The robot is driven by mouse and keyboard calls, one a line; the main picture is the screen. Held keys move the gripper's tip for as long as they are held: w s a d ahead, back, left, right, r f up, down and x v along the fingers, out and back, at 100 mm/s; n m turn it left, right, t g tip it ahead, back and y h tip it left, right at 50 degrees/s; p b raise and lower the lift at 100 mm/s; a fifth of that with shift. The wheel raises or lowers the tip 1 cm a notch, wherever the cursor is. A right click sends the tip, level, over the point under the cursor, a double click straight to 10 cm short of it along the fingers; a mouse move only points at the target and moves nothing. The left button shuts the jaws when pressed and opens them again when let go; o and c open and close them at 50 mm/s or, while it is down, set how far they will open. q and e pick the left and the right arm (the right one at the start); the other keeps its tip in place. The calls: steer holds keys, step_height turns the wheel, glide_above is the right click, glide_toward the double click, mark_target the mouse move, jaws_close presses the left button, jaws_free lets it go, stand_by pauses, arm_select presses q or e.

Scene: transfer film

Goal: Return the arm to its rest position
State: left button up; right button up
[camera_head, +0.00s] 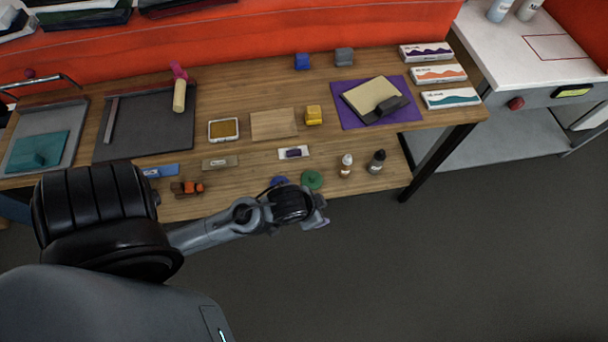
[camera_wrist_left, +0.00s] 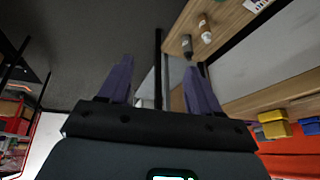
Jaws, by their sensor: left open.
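My left arm comes in from the left in the head view. Its gripper (camera_head: 318,213) is just off the front edge of the wooden table (camera_head: 225,205), over the grey floor. In the left wrist view, the two purple fingers of the left gripper (camera_wrist_left: 158,75) stand wide apart with nothing between them. My right arm and gripper are not in view.
A green disc (camera_head: 312,179), a white-capped bottle (camera_head: 346,166) and a dark bottle (camera_head: 376,162) stand near the gripper on the table's front part. The floor (camera_head: 460,270) to the right is clear.

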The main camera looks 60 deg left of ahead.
arm_select(q)
steer(key=shift+g+h, duration=0.3)
steer(key=shift+g, duration=0.4)
steer(key=s, duration=0.1)
steer(key=s+d, duration=0.1)
steer(key=s, duration=0.1)
steer(key=s+r, duration=0.1)
steer(key=s, duration=0.1)
steer(key=shift+d, duration=0.4)
